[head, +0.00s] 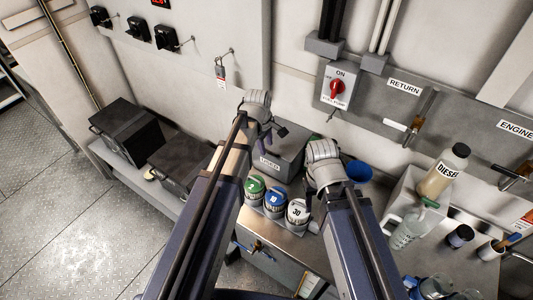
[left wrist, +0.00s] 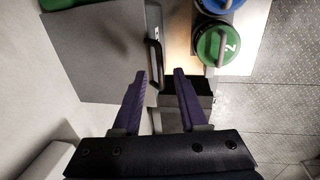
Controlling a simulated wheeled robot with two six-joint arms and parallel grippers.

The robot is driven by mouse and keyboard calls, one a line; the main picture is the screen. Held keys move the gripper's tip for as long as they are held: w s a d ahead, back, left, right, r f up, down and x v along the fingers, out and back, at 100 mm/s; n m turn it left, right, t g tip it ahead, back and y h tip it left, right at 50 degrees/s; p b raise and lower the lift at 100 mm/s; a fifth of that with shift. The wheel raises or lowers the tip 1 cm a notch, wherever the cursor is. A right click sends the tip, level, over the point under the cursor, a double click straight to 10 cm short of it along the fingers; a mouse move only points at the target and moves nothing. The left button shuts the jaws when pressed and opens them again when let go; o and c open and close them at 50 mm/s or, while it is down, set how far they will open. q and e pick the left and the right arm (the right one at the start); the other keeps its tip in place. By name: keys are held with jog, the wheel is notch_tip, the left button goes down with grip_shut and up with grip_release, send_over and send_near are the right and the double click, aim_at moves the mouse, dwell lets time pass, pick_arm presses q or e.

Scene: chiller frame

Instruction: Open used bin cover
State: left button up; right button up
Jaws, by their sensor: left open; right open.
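The grey used bin (head: 290,158) stands against the wall behind the filter cans, with a "USED" label on its front. Its cover (left wrist: 95,50) fills the upper left of the left wrist view and looks shut. A black handle (left wrist: 153,60) runs along the cover's edge. My left gripper (head: 266,136) is over the bin; in the left wrist view its purple fingers (left wrist: 160,72) are open, with the handle ahead between their tips and nothing held. My right gripper (head: 328,180) is at the bin's right side; its fingers are mostly hidden by its wrist.
Green, blue and white-topped cans (head: 273,203) stand in front of the bin. A blue cup (head: 358,171) is right of my right gripper. Bottles (head: 443,172) crowd the right bench. Dark boxes (head: 130,133) sit on a shelf at left. A padlock (head: 220,70) hangs on the wall.

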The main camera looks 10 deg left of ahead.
pick_arm(q)
jog(key=shift+w+f+b, duration=0.15)
jog(key=shift+f+b, duration=0.35)
jog(key=shift+f, duration=0.45)
jog(key=shift+c, duration=0.2)
grip_shut()
dwell(0.6)
